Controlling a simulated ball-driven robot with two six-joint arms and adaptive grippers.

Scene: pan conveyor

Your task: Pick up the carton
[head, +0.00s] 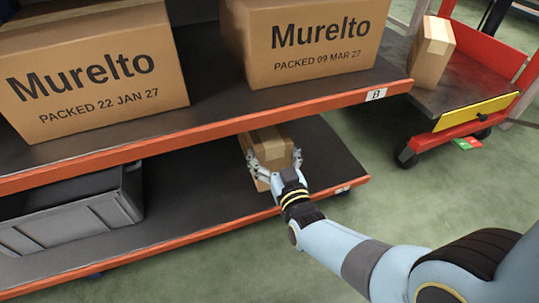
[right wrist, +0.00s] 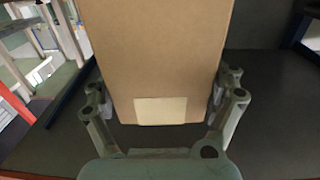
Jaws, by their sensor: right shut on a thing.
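A small brown carton (head: 270,146) stands on the lower shelf (head: 205,205) of the rack, near its right end. My right gripper (head: 272,167) reaches in from the front with a finger on each side of the carton and is shut on it. In the right wrist view, the carton (right wrist: 160,62) fills the middle, with a pale label low on its face. The gripper fingers (right wrist: 165,108) press on its left and right sides. I cannot tell whether the carton touches the shelf. My left gripper does not show.
Two large Murelto boxes, one on the left (head: 95,75) and one on the right (head: 310,42), stand on the upper shelf (head: 215,90), which overhangs the carton. A grey crate (head: 75,215) sits on the lower shelf at left. A red cart (head: 470,125) with another carton (head: 432,55) stands at right.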

